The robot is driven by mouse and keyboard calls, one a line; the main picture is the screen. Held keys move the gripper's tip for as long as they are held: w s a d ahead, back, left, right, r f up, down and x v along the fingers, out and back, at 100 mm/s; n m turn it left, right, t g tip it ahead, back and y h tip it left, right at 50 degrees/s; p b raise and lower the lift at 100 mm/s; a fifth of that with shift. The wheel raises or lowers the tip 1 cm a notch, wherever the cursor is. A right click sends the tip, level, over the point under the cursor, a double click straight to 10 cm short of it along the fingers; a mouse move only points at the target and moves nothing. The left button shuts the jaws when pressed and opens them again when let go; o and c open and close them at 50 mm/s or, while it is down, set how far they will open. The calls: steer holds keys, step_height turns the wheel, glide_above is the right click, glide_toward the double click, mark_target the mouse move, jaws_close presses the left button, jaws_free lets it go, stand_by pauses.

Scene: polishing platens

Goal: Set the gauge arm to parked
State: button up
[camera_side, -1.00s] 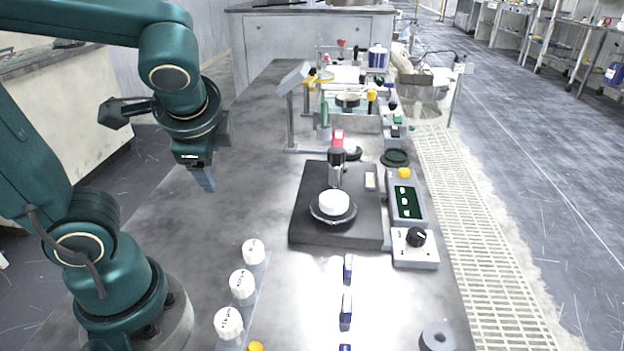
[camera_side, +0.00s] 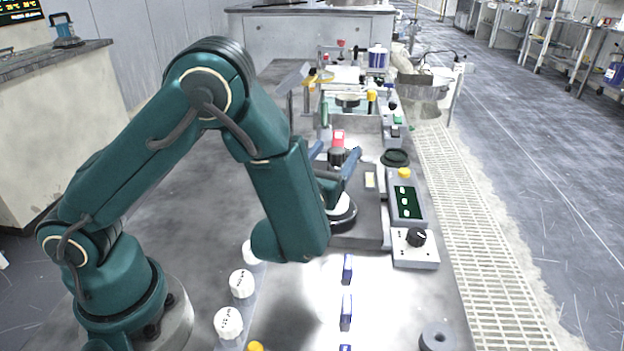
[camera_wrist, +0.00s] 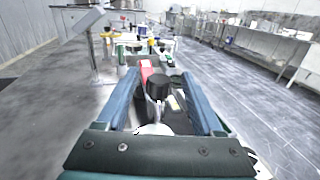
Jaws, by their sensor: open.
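The gauge (camera_side: 337,157) has a black round head on a grey post, standing on the dark platen base (camera_side: 368,215). In the wrist view the gauge's black head (camera_wrist: 160,86) shows between my two blue fingers, with a red piece (camera_wrist: 146,70) behind it. My gripper (camera_side: 333,154) is open, with one finger on each side of the head. In the wrist view the gripper (camera_wrist: 158,74) shows a gap on both sides. The dish with the white puck (camera_side: 343,211) is partly hidden behind my arm. I cannot tell a parked mark.
A control box with a green display (camera_side: 408,202) and a black knob (camera_side: 416,237) stand to the right of the base. White capped jars (camera_side: 241,284) line the front left. A grey post stand (camera_wrist: 92,45) rises to the left. Small blue pieces (camera_side: 347,268) lie in front.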

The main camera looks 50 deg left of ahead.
steer(key=shift+f, duration=0.45)
steer(key=shift+w+a, duration=0.15)
steer(key=shift+x, duration=2.4)
jaws_close()
